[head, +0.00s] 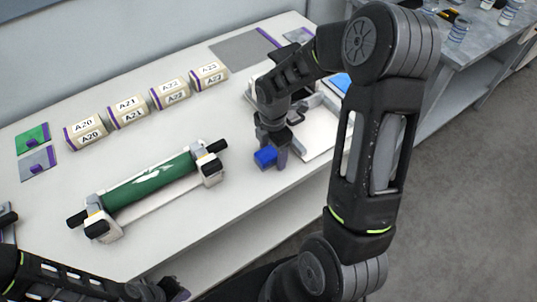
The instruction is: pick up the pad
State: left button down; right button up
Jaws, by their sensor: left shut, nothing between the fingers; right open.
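Two flat square pieces with purple tabs, one green (31,137) and one grey (38,164), lie at the table's left end, apart from both grippers. My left gripper (172,290) is low at the bottom edge, in front of the table, shut and empty, partly cut off.
A green roll (150,183) rests in a white cradle with black end knobs. Several labelled cream blocks, one marked A20 (86,133), stand in a row behind it. A grey mat (240,48) lies at the back. A white tray (318,143) is partly hidden by my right arm.

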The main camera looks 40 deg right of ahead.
dwell(0.5)
jog(key=c, duration=1.5)
